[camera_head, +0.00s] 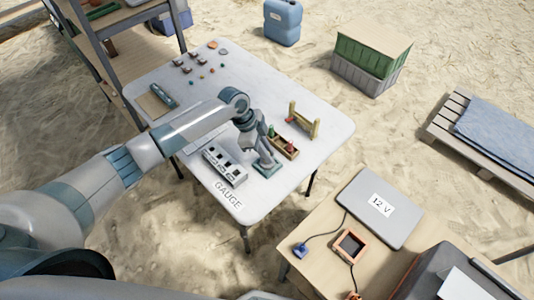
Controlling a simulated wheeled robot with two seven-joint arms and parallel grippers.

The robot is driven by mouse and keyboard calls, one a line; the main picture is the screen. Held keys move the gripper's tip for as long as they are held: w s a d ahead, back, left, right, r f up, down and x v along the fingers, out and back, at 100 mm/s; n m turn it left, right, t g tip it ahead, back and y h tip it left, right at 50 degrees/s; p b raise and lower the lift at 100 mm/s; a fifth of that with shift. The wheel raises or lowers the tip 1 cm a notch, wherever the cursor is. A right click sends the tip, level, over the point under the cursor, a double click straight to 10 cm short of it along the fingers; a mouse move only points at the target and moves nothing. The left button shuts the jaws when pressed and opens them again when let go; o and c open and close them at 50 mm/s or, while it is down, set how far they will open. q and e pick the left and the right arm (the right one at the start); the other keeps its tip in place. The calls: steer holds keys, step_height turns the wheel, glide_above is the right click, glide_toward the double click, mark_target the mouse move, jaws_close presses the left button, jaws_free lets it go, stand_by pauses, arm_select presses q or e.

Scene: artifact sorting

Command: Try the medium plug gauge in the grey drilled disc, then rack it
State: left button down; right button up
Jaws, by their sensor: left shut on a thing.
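My left gripper (262,153) points down over the right part of the white table, above a small teal stand (268,166). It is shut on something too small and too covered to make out. I cannot tell whether a grey drilled disc sits under the fingers. A wooden holder (291,152) with red and green knobbed pieces, which look like plug gauges, is just right of the gripper. A pale block with dark openings (225,167) lies left of the gripper, by the printed word GAUGE. My right gripper is not in view.
The white table (316,160) also bears a small wooden frame (304,120), a tray with a teal cylinder (150,105) and several small pieces at the far end. A shelf stands at its left.

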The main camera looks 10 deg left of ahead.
arm_select(q)
steer(key=shift+r, duration=0.1)
steer(key=shift+r+p, duration=1.45)
steer(key=shift+r, duration=0.15)
steer(key=shift+r+p, duration=0.65)
steer(key=shift+r, duration=0.2)
